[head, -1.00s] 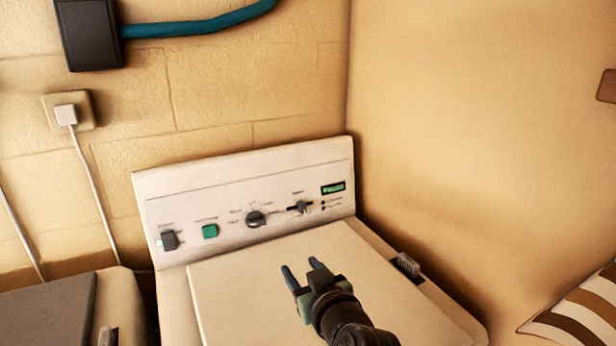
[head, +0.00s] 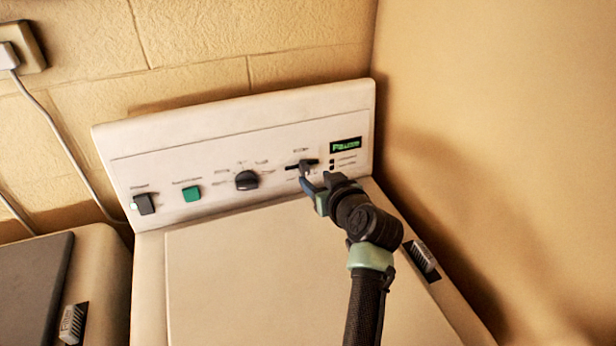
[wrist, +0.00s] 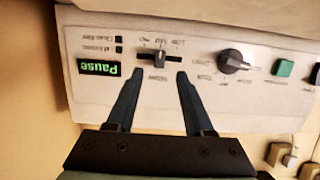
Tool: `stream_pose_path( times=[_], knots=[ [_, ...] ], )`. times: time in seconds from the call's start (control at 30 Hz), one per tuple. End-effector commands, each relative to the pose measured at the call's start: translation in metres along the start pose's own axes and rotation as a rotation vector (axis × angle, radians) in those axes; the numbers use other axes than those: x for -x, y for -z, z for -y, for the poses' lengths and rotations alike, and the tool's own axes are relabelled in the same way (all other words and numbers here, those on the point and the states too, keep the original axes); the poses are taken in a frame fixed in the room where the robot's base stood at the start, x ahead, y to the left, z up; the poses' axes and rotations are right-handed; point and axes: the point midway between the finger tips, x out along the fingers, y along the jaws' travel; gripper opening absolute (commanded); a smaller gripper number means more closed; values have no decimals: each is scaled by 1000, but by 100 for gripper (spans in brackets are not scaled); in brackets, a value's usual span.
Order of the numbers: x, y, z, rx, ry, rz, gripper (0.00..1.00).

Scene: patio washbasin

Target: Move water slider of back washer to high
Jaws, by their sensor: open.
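The washer (head: 240,260) is white, with a raised control panel at its back. The water slider (wrist: 160,57) is a small dark knob in a short horizontal slot, near the slot's middle in the wrist view. In the head view the slider (head: 303,164) is partly hidden by my fingertips. My gripper (head: 310,178) is open and empty, just in front of the panel. In the wrist view my gripper (wrist: 160,77) has one finger on each side of the knob, the tips just short of it. I cannot tell whether they touch the panel.
A black dial (head: 247,180), a green button (head: 192,193) and a dark switch (head: 144,204) are left of the slider. The display (head: 346,146) reads Pause. A wall rises close on the right. Another appliance (head: 30,290) stands at the left.

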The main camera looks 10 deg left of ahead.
Motion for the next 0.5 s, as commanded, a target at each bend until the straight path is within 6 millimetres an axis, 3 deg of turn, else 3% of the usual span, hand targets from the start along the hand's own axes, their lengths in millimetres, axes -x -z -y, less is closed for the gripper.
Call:
stream_pose_path(
  times=[0.03, 0.2, 0.5],
  knots=[
    [-13, -5, 0, 3, 2, -1, 52],
    [-41, -5, 0, 1, 1, -2, 52],
    [-69, -2, 0, 0, 0, -1, 52]
  ],
)
